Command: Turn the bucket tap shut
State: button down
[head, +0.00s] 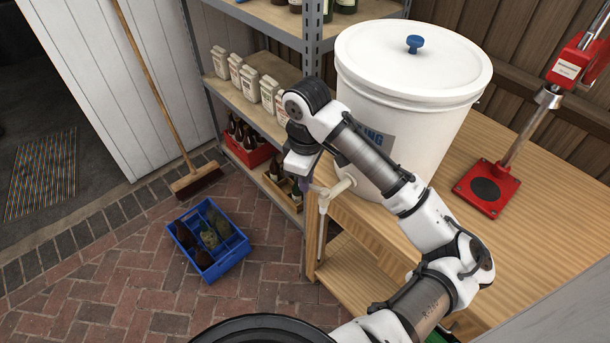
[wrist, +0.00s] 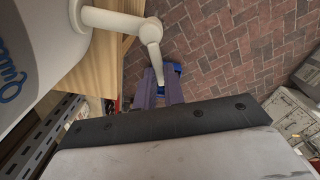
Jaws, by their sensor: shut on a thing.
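The white bucket (head: 400,140) with a lid and blue knob stands on the wooden bench. Its cream tap (head: 343,187) sticks out low on the side, past the bench edge, and a pale tube (head: 322,235) hangs below it. My gripper (head: 304,186) is at the tap's outer end. The tip's contact faces are hidden between the fingers.
A metal shelf (head: 205,68) with paper bags and bottles stands close behind my gripper. A blue crate (head: 212,240) with bottles sits on the brick floor. A red capper (head: 487,187) stands on the bench (head: 440,215) at right. A broom (head: 197,180) leans at left.

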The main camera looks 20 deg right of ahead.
jog(key=shift+w+d+m, duration=0.25)
jog(key=shift+d+m, duration=0.15)
jog(key=shift+m, duration=0.75)
jog(key=shift+w+d+m, duration=0.25)
jog(key=shift+d+m, duration=0.1)
jog(key=shift+m, duration=0.8)
jog(key=shift+p, duration=0.3)
jog(key=c, duration=1.5)
grip_release()
notch_tip(320, 180, up, 14)
jog(key=shift+f+b, duration=0.1)
jog(key=shift+b, duration=0.8)
